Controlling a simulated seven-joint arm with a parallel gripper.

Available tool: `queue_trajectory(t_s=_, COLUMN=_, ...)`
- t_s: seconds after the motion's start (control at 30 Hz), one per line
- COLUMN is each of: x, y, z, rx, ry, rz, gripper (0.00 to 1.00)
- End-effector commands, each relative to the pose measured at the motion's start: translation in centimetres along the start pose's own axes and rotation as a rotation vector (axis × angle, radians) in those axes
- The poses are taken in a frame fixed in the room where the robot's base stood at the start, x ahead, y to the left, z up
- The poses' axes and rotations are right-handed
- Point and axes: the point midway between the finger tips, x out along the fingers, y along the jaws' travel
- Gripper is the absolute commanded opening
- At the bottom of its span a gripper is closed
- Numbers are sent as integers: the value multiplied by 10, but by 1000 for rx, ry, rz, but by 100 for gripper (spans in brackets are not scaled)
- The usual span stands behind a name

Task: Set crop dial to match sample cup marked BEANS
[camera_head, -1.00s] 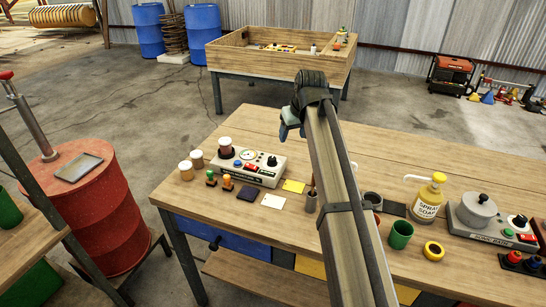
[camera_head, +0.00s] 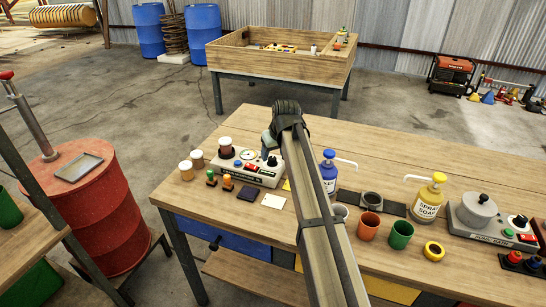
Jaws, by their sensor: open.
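The grey-white control box (camera_head: 261,179) sits at the left end of the wooden workbench. It carries a round gauge, a red button and a black knob (camera_head: 272,161) at its right end. My gripper (camera_head: 266,150) is open, above or just behind the knob. I cannot tell whether it touches it.
Small orange and green-topped pieces (camera_head: 227,182), a dark pad (camera_head: 248,193) and a white card (camera_head: 273,201) lie before the box. Right are a blue pump bottle (camera_head: 328,173), an orange cup (camera_head: 370,225), a green cup (camera_head: 401,235) and a yellow spray soap bottle (camera_head: 428,197).

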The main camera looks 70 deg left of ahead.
Motion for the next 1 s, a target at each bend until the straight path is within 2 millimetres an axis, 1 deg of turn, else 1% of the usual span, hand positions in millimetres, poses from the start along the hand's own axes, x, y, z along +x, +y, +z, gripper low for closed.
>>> queue_trajectory(t_s=0.03, x=7, y=0, z=0, rx=0, ry=-2, rz=0, gripper=61)
queue_trajectory(t_s=0.1, x=14, y=0, z=-1, rx=0, ry=-1, rz=0, gripper=61)
queue_trajectory(t_s=0.23, x=23, y=0, z=0, rx=0, ry=0, rz=0, gripper=61)
queue_trajectory(t_s=0.4, x=28, y=0, z=0, rx=0, ry=0, rz=0, gripper=61)
queue_trajectory(t_s=0.63, x=28, y=0, z=0, rx=0, ry=0, rz=0, gripper=61)
queue_trajectory(t_s=1.0, x=27, y=0, z=0, rx=0, ry=0, rz=0, gripper=25)
